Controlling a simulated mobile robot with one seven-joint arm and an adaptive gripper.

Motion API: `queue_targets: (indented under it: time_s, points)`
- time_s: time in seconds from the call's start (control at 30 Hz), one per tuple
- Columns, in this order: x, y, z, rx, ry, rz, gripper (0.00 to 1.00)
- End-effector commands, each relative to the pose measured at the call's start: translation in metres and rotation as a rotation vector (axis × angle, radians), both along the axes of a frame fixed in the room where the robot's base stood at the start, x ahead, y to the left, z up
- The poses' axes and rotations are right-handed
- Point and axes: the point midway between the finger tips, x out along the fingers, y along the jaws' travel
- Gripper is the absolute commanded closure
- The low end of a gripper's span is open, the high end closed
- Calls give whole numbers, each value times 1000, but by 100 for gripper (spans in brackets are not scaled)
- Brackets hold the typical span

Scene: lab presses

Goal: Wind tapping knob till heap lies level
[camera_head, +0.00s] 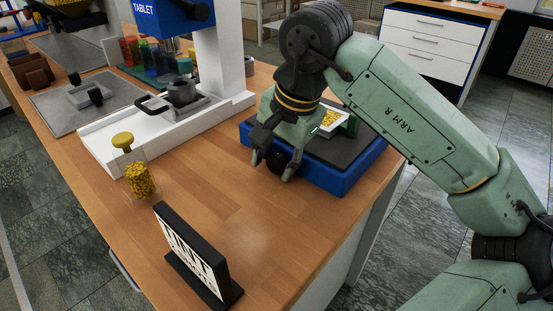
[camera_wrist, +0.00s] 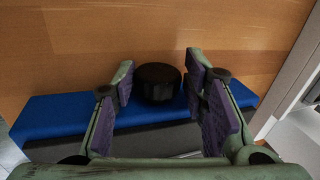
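The black tapping knob (camera_head: 278,161) sits on the front of a blue tapping unit (camera_head: 322,176) with a dark top. In the wrist view the round knob (camera_wrist: 157,82) stands between my finger pads, with narrow gaps at its sides. My gripper (camera_head: 272,168) is open, its two fingers reaching down on either side of the knob. The yellow heap (camera_head: 332,117) lies in a pale tray on the unit, partly hidden behind my gripper. I cannot tell how level its surface is.
A jar of yellow grains (camera_head: 139,180) and a black-framed sign (camera_head: 195,257) stand on the wooden bench (camera_head: 220,190). A white press with a blue head (camera_head: 172,15) is behind on the left. Bare bench lies in front of the unit.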

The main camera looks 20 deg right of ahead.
Motion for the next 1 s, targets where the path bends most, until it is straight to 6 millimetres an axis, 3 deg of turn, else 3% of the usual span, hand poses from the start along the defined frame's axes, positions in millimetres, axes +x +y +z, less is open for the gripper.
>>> queue_targets:
  time_s: [0.17, 0.57, 1.0]
  points:
    - [-1, 0, -1, -1, 3, 0, 47]
    - [-3, -1, 6, -2, 5, 0, 47]
    - [-23, -12, 89, -2, 2, 1, 47]
